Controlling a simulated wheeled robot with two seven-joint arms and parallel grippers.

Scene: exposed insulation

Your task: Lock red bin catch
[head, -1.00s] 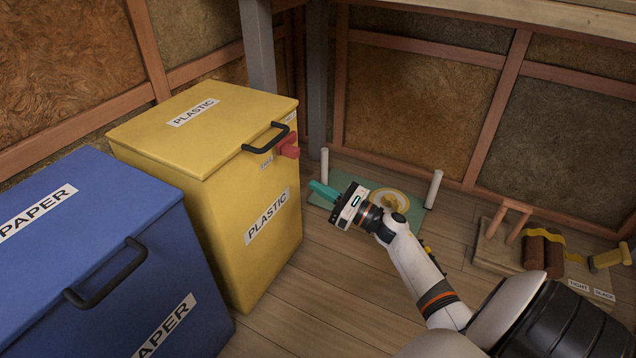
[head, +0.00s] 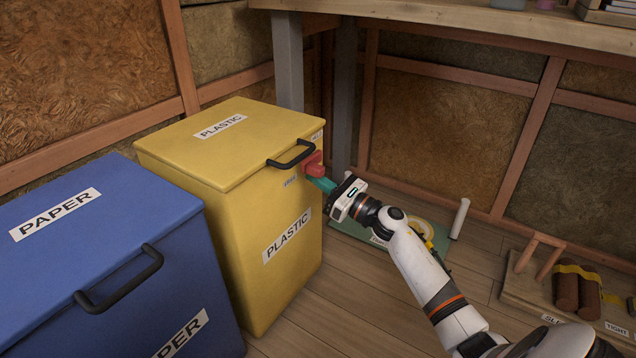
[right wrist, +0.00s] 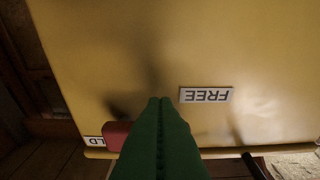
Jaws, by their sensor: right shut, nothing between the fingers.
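The red catch (head: 313,164) is on the upper front of the yellow PLASTIC bin (head: 235,205), just right of its black handle. A small label (head: 290,181) lies to its lower left and another (head: 316,136) to its upper right. In the right wrist view the labels read FREE (right wrist: 206,95) and, partly hidden, "LD" (right wrist: 95,141). My right gripper (head: 318,183) is shut and empty, its green fingers right at the catch's lower side. In the wrist view the fingers (right wrist: 160,100) partly cover the red catch (right wrist: 117,134); I cannot tell whether they touch it. My left gripper is not in view.
The bin's black handle (head: 291,154) juts out beside the catch. A blue PAPER bin (head: 105,250) stands to the left. A workbench (head: 440,14) with a grey leg is behind. A green board (head: 360,236) and a wooden board (head: 530,290) with brown rolls lie on the floor to the right.

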